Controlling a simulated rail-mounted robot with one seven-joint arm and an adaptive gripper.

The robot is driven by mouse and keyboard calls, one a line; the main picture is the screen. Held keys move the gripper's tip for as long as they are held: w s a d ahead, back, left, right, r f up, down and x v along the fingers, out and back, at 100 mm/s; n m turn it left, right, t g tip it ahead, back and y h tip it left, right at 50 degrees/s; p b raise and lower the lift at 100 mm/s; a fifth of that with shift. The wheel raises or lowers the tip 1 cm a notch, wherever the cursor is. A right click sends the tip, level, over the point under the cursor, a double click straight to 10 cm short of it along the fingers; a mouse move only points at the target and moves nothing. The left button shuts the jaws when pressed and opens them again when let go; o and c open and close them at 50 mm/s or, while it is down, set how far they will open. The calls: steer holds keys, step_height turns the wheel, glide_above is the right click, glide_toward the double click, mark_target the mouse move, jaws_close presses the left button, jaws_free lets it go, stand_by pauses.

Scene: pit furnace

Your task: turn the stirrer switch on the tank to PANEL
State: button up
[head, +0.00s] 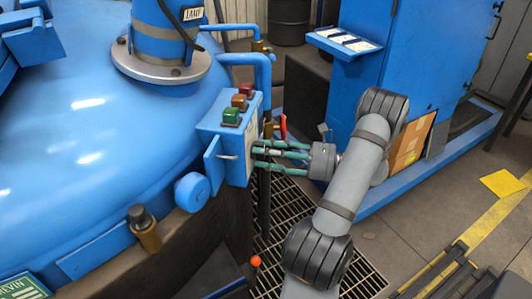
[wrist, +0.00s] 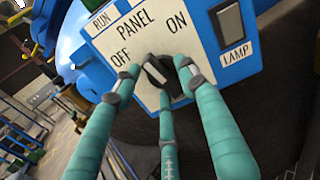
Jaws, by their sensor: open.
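The switch box (head: 209,141) is blue and fixed at the side of the blue tank (head: 90,130). Its pale plate (wrist: 109,45) faces my gripper in the wrist view, with the words OFF, PANEL and ON. A dark stirrer switch knob (wrist: 154,69) with a light bar sits below these words. The bar slants up to the left, roughly between OFF and PANEL; its exact setting is unclear. My gripper (head: 258,153) has three teal fingers, which show in the wrist view (wrist: 158,78) spread around the knob. They are open; I cannot tell whether any tip touches it.
A LAMP switch (wrist: 230,24) is right of the plate. Red, orange and green buttons (head: 231,116) top the box. A blue pipe (head: 262,72) rises behind it. A blue cabinet (head: 400,50) stands right, beyond my arm. Floor grating (head: 285,210) lies below.

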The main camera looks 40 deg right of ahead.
steer(key=shift+c, duration=1.2)
steer(key=c, duration=0.7)
jaws_close()
steer(key=shift+r+m+p, duration=0.1)
steer(key=shift+m+p, duration=1)
steer(key=shift+m, duration=0.1)
steer(key=o, duration=0.8)
jaws_free()
steer(key=shift+o, duration=0.7)
